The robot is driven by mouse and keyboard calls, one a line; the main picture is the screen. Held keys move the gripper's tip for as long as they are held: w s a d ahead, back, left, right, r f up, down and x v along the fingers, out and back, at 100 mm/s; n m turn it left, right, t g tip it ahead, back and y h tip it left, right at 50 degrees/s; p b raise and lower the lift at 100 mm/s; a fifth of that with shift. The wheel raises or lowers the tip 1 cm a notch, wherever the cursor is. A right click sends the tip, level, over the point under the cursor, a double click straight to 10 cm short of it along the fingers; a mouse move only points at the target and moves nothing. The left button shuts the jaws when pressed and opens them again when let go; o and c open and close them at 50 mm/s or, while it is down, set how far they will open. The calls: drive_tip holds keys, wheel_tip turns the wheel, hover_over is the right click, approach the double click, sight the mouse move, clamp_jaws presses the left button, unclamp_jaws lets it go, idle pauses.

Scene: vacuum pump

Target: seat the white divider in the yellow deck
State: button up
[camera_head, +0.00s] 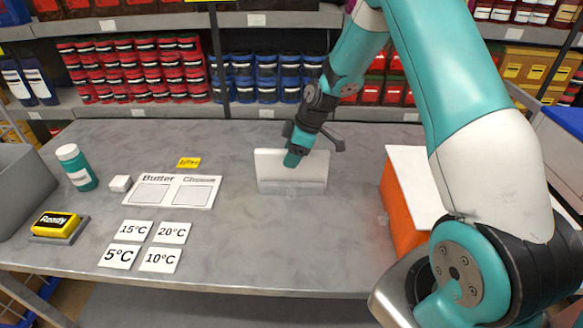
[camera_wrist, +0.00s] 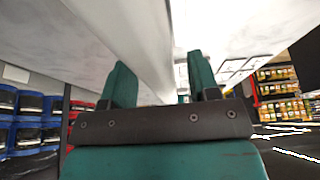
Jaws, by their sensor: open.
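A white upright panel (camera_head: 290,178), which looks like the divider, stands on the grey table near the middle. A small clear piece shows at its lower front. My gripper (camera_head: 293,157) is at the panel's top edge, pointing down. In the wrist view the white panel (camera_wrist: 148,35) runs between the two teal fingers of my gripper (camera_wrist: 160,75). The fingers stand apart, one on each side of it, and I cannot tell whether either touches it. I see no clear yellow deck in either view.
An orange block (camera_head: 402,215) with a white top stands at the right. At left are a Butter card (camera_head: 172,191), temperature cards (camera_head: 145,246), a white cube (camera_head: 120,184), a teal bottle (camera_head: 78,168), and a yellow Ready box (camera_head: 55,224). Shelves of jars line the back.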

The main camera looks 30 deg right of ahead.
clamp_jaws()
